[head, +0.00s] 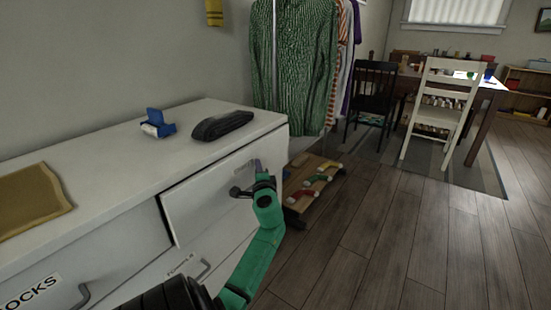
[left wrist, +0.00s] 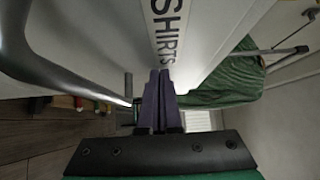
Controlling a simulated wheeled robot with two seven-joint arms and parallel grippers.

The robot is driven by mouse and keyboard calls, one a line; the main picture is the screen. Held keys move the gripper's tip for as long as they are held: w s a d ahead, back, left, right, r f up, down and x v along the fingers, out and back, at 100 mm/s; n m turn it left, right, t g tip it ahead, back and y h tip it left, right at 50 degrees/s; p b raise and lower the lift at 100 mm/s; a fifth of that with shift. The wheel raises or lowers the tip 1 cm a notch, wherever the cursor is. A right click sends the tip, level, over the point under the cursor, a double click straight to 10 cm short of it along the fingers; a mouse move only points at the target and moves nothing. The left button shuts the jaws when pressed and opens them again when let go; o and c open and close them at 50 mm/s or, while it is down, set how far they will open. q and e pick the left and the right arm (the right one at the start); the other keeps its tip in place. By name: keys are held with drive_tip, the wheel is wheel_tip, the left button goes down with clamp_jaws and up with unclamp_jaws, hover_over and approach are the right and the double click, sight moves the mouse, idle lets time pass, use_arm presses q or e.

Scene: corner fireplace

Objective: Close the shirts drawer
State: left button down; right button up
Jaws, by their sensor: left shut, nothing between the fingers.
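The shirts drawer (head: 205,198) is the upper right drawer of the white dresser (head: 110,165). Its front stands out from the dresser face, with a dark gap along its left edge, so it is partly open. My left gripper (head: 257,166) is shut and empty at the right part of the drawer front, beside the dark handle (head: 240,191). In the left wrist view the shut purple fingers (left wrist: 159,78) point at the drawer front, just below the SHIRTS label (left wrist: 166,32). The handle (left wrist: 70,78) curves past on the left. I cannot tell whether the fingertips touch the front. My right gripper is out of view.
A dark folded item (head: 222,125), a blue-and-white object (head: 158,124) and a mustard cloth (head: 35,200) lie on the dresser top. Clothes (head: 295,65) hang beyond it. A low wooden cart (head: 315,187) stands right of the dresser. Open wooden floor (head: 390,235) lies to the right.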

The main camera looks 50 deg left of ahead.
sight(251, 164)
use_arm(q)
drive_tip(key=a, duration=0.1)
drive_tip(key=s+a, duration=0.1)
drive_tip(key=shift+a, duration=0.35)
drive_tip(key=shift+a+r, duration=0.15)
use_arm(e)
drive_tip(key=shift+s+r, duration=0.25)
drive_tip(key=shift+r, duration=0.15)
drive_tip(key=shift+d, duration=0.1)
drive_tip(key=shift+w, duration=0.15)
